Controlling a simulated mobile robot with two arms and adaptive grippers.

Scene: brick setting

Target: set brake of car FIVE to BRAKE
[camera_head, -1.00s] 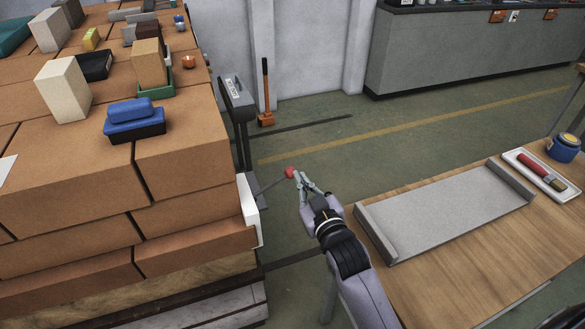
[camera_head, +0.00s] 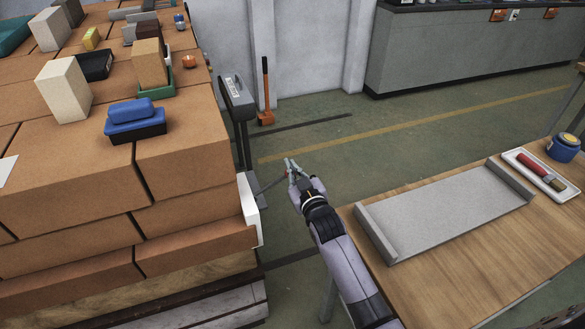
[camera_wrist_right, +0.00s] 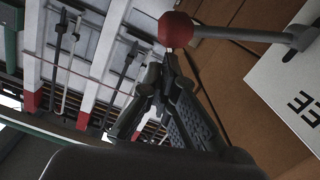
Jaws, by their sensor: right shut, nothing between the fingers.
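A lever with a thin grey rod (camera_head: 270,186) stands out beside the brick stack. In the right wrist view its red ball knob (camera_wrist_right: 175,29) is at the top, just past my fingertips, and its rod (camera_wrist_right: 240,34) runs right. My right gripper (camera_head: 292,167) is shut and empty at the lever's end and hides most of the knob in the head view. In the right wrist view its fingers (camera_wrist_right: 162,65) close together right below the knob; I cannot tell whether they touch it. A white plate (camera_wrist_right: 292,85) shows part of a word, "EE". My left gripper is not in view.
The brick-coloured stack (camera_head: 70,170) fills the left, with a grey post-mounted box (camera_head: 237,98) behind it. A wooden table (camera_head: 450,265) with a grey tray (camera_head: 440,215) stands at right. Green floor lies open beyond the gripper.

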